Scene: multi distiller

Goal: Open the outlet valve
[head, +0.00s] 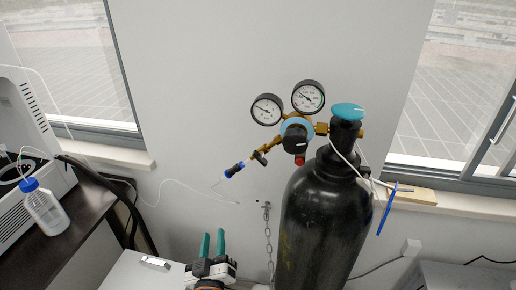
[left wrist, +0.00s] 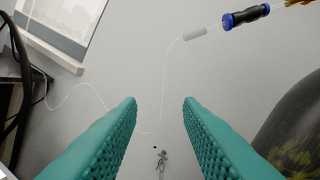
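A black gas cylinder (head: 322,222) stands upright against the wall, with a teal top knob (head: 347,111). A brass regulator with two round gauges (head: 308,96) and a black and blue knob (head: 295,137) sits at its upper left. A small outlet fitting with a brass valve (head: 262,153) runs down left to a black and blue connector (head: 234,169); this connector also shows at the upper right of the left wrist view (left wrist: 246,16). My left gripper (head: 213,243) is open and empty, below the connector and left of the cylinder. Its teal fingers (left wrist: 160,115) are apart. My right gripper is not in view.
A thin white tube (head: 170,182) loops from the connector across the wall. A chain (head: 268,235) hangs left of the cylinder. A bottle with a blue cap (head: 45,208) stands on the dark bench at left. The wall between has free room.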

